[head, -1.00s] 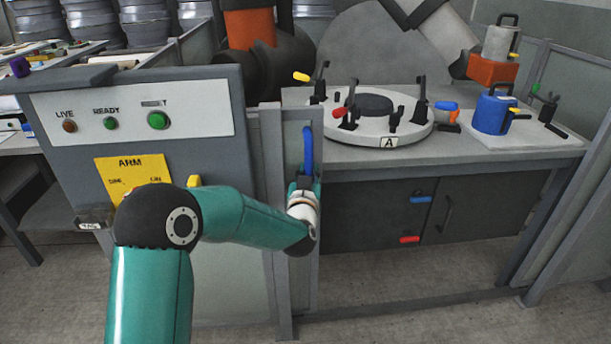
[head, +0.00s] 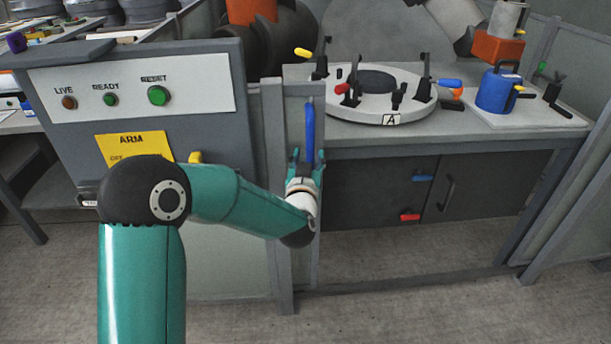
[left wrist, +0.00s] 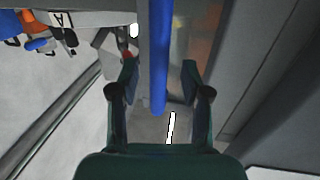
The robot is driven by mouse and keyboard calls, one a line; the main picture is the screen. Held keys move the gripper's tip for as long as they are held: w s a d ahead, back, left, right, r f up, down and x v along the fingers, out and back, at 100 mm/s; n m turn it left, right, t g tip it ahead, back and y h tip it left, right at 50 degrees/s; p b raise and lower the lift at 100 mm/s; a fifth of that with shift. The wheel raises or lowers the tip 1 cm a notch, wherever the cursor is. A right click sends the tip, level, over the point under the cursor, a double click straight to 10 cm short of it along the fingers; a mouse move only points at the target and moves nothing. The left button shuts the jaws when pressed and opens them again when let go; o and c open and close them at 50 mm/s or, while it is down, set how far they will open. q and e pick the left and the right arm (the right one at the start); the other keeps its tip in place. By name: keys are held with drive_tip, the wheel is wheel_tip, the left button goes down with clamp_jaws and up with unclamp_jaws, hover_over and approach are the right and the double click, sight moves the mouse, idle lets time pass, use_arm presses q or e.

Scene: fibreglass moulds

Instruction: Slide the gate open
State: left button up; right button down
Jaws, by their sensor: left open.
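My left gripper (head: 305,156) is open at the handle's lower end. In the left wrist view the blue handle (left wrist: 158,50) runs between the two spread fingers of the left gripper (left wrist: 162,68), with a gap showing on each side. Part of the gate behind my arm is hidden. My right gripper is not in view.
A grey control box (head: 210,125) with a green reset button (head: 158,96) stands left of the gate. Behind the gate, a bench (head: 470,140) carries a round white fixture (head: 415,103) and a blue pot (head: 492,92). The floor below the bench is clear.

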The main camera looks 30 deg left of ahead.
use_arm(q)
drive_tip(key=v, duration=0.8)
drive_tip(key=shift+s, duration=0.15)
drive_tip(key=shift+f, duration=0.1)
wheel_tip(320, 180, down, 13)
drive_tip(key=m+g+h, duration=0.1)
drive_tip(key=g+h, duration=0.1)
drive_tip(key=s+d+f+m+g+h, duration=0.1)
drive_tip(key=s+d+f+g+h, duration=0.3)
drive_tip(key=f, duration=0.6)
drive_tip(key=s+d+f+m+g+h, duration=0.1)
drive_tip(key=s+d+f+g+h, duration=0.15)
drive_tip(key=s+d+f, duration=0.6)
drive_tip(key=s+d+f+g+h, duration=0.1)
drive_tip(key=s+d+f+g, duration=0.25)
drive_tip(key=s, duration=0.35)
drive_tip(key=s+d+f+g+h, duration=0.2)
drive_tip(key=s+f+g, duration=0.2)
drive_tip(key=s, duration=0.2)
wheel_tip(320, 180, up, 19)
drive_tip(key=p, duration=1.8)
drive_tip(key=shift+p, duration=0.4)
